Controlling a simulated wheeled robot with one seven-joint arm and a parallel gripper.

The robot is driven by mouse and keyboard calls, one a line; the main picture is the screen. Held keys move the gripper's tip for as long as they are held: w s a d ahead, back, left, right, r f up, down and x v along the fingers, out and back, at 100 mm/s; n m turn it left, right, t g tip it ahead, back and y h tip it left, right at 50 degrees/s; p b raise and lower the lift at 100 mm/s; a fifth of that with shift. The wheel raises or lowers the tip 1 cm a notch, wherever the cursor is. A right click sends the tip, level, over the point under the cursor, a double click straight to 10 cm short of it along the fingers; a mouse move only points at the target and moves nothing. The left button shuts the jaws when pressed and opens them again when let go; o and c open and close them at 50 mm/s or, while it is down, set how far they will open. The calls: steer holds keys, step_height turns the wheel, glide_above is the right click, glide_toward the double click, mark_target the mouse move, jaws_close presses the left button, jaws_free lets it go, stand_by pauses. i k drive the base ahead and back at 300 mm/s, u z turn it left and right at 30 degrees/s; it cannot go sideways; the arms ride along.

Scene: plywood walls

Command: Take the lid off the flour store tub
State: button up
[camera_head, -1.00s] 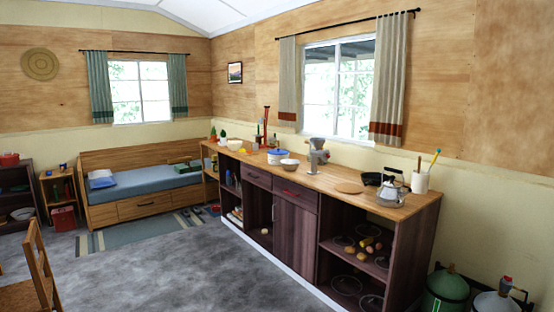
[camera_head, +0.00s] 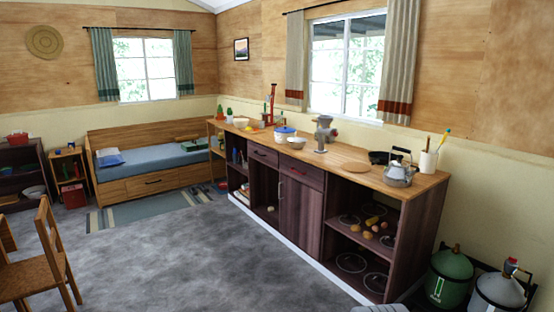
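A white tub with a blue lid (camera_head: 285,134) stands on the long wooden counter (camera_head: 330,164), near its middle. Its lid appears to be on. I cannot tell from any readable label which one is the flour store tub. My gripper is not in view.
The counter also holds a bowl (camera_head: 296,143), a grinder (camera_head: 324,132), a round board (camera_head: 356,167) and a kettle (camera_head: 398,174). A wooden chair (camera_head: 40,260) stands at the left. The grey floor (camera_head: 200,260) between chair and counter is clear.

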mark_target(285, 129)
steer(key=u, duration=0.25)
steer(key=i, duration=2.05)
steer(key=u, duration=0.35)
steer(key=i, duration=2.6)
steer(key=z, duration=0.45)
steer(key=i, duration=2)
steer(key=z, duration=0.25)
